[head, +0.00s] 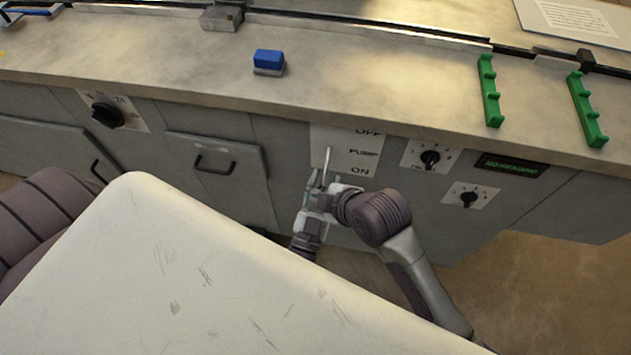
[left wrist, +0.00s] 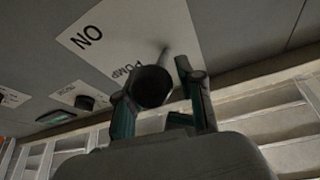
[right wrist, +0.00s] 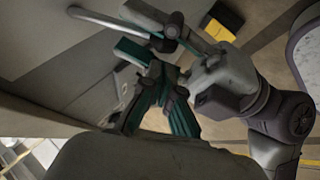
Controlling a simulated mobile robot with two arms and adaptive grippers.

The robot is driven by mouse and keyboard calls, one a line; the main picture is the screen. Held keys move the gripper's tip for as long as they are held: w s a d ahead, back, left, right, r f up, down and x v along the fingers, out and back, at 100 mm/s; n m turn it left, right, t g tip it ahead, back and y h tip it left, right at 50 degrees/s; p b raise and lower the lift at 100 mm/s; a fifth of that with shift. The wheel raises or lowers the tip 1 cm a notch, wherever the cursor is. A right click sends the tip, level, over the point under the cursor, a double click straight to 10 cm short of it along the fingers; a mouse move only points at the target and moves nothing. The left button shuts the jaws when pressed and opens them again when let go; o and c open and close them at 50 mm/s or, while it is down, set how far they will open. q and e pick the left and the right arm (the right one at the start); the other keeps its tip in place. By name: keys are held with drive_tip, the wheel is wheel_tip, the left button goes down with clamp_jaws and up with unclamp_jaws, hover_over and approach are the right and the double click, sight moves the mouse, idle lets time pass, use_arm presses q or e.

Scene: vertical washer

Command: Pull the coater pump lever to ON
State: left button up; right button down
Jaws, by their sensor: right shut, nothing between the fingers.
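The pump lever (head: 328,159) is a thin metal rod on a white label (head: 362,148) reading OFF at the top, PUMP in the middle and ON at the bottom. Its dark knob (left wrist: 152,87) shows in the left wrist view. My left gripper (head: 322,179) comes from below. In the left wrist view its fingers (left wrist: 160,90) are apart on either side of the knob, with a gap at the right finger. Contact is unclear. My right gripper (head: 319,202) is shut and empty just below, overlapping the left one; it also shows in the right wrist view (right wrist: 158,70).
Two rotary dials (head: 430,158) (head: 468,198) and a green-lit display (head: 512,165) sit right of the label. A cabinet handle (head: 215,168) sticks out to the left. The counter edge overhangs the panel. A yellow-and-black object (right wrist: 224,18) lies on the floor.

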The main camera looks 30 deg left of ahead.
use_arm(q)
drive_tip(key=shift+a+r, duration=0.1)
use_arm(e)
drive_tip(key=shift+a+r, duration=0.15)
use_arm(q)
drive_tip(key=shift+s, duration=0.15)
drive_tip(key=v, duration=1.1)
drive_tip(key=s+f+m+g+h, duration=0.15)
drive_tip(key=f+g, duration=0.25)
drive_tip(key=f, duration=0.5)
drive_tip(key=s+f+g+h, duration=0.2)
drive_tip(key=s+f+g, duration=0.15)
drive_tip(key=f, duration=0.65)
drive_tip(key=s+f+m+g+h, duration=0.1)
drive_tip(key=s+f+g+h, duration=0.1)
drive_tip(key=f+g, duration=0.5)
drive_tip(key=s+a+f+g+y, duration=0.1)
drive_tip(key=s+a+f+g, duration=0.2)
drive_tip(key=s+f, duration=0.2)
drive_tip(key=s+a+f+g+p, duration=0.1)
drive_tip(key=s+a+f+g, duration=0.2)
drive_tip(key=s, duration=0.9)
wheel_tip(320, 180, down, 3)
drive_tip(key=shift+a+r+n+y, duration=0.1)
drive_tip(key=shift+a+n+y, duration=0.25)
drive_tip(key=shift+a, duration=0.2)
use_arm(e)
drive_tip(key=shift+a+f, duration=0.1)
drive_tip(key=shift+f, duration=0.15)
